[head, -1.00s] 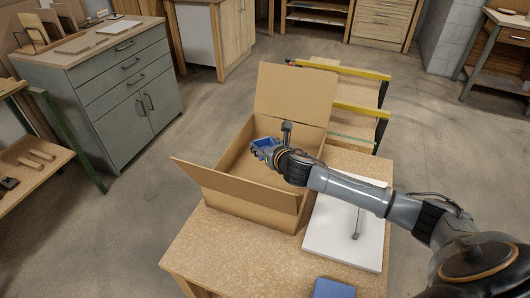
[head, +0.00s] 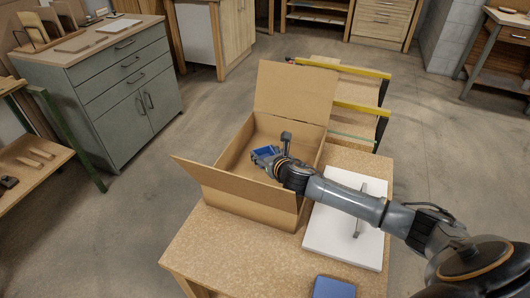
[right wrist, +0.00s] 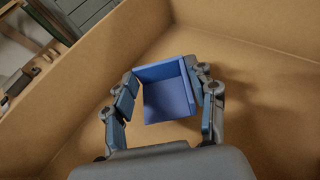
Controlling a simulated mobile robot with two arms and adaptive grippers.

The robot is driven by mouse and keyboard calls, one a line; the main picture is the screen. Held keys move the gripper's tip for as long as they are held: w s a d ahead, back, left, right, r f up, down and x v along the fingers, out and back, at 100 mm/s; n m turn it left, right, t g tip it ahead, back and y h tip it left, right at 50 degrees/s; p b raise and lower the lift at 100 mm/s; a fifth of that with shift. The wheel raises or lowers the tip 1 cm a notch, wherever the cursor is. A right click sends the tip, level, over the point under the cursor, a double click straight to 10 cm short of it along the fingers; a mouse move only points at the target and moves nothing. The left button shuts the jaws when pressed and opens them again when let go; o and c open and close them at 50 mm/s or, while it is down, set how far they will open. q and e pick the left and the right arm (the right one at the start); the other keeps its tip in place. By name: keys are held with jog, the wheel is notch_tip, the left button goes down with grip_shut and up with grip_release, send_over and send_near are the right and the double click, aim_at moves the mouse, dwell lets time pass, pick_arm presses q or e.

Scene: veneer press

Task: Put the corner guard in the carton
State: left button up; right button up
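The corner guard (right wrist: 167,92) is a blue angled piece, seen between the fingers of my right gripper (right wrist: 165,95) in the right wrist view. The fingers touch it on both sides and are shut on it. In the head view the blue guard (head: 266,153) shows at the end of my right gripper (head: 270,155), over the inside of the open carton (head: 240,205). In the right wrist view the carton's brown walls (right wrist: 245,60) surround the gripper. The gap between the guard and the carton floor is hard to judge. My left gripper is not in view.
The carton stands on a speckled worktable (head: 235,252), its flaps folded outward. A white board (head: 320,238) with a grey bar lies to its right, partly under my arm. A blue object (head: 333,288) sits at the table's front edge. Yellow-edged boards (head: 345,70) stand behind.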

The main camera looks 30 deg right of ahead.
jog(key=o, duration=0.3)
jog(key=shift+o, duration=0.2)
jog(key=shift+r, duration=0.35)
jog(key=v, duration=1.2)
jog(key=shift+r, duration=0.25)
